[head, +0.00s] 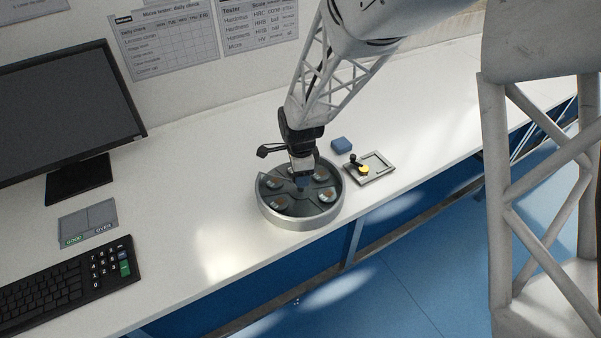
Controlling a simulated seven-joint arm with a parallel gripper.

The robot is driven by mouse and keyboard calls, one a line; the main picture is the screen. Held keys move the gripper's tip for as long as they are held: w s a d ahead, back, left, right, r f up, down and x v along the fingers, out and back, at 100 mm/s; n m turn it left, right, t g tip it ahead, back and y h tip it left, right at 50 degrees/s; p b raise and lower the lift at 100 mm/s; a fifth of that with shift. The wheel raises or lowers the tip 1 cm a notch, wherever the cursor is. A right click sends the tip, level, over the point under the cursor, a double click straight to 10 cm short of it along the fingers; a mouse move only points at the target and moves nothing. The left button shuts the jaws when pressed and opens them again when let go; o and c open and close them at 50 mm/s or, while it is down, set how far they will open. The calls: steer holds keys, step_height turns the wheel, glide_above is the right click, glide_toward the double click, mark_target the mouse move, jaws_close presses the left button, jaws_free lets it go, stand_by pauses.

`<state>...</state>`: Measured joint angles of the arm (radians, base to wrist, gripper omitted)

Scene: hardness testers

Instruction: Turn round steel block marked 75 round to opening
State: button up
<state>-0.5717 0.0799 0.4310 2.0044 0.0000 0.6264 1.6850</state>
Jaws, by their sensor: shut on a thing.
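A round grey metal dish (299,217) stands near the table's front edge. Inside it, several small round blocks with orange-brown marks lie in separate compartments around the centre; one block (326,195) is at the right. The marks are too small to read, so I cannot tell which block is 75. My gripper (302,179) points down over the dish's centre and is shut on a small dark blue part there, which looks like a central knob. The gripper hides most of that part and the dish's back. I cannot make out the opening clearly.
A blue block (341,145) and a small square tray (383,175) holding a yellow-and-black item lie right of the dish. A monitor (62,115), a keyboard (70,284) and a grey GOOD/OVER pad (88,222) are at the left. The table between pad and dish is clear.

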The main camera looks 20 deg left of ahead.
steer(key=shift+r+m, duration=0.1)
steer(key=shift+m, duration=4)
steer(key=o, duration=1.3)
steer(key=shift+c, duration=0.2)
steer(key=shift+r, duration=3.85)
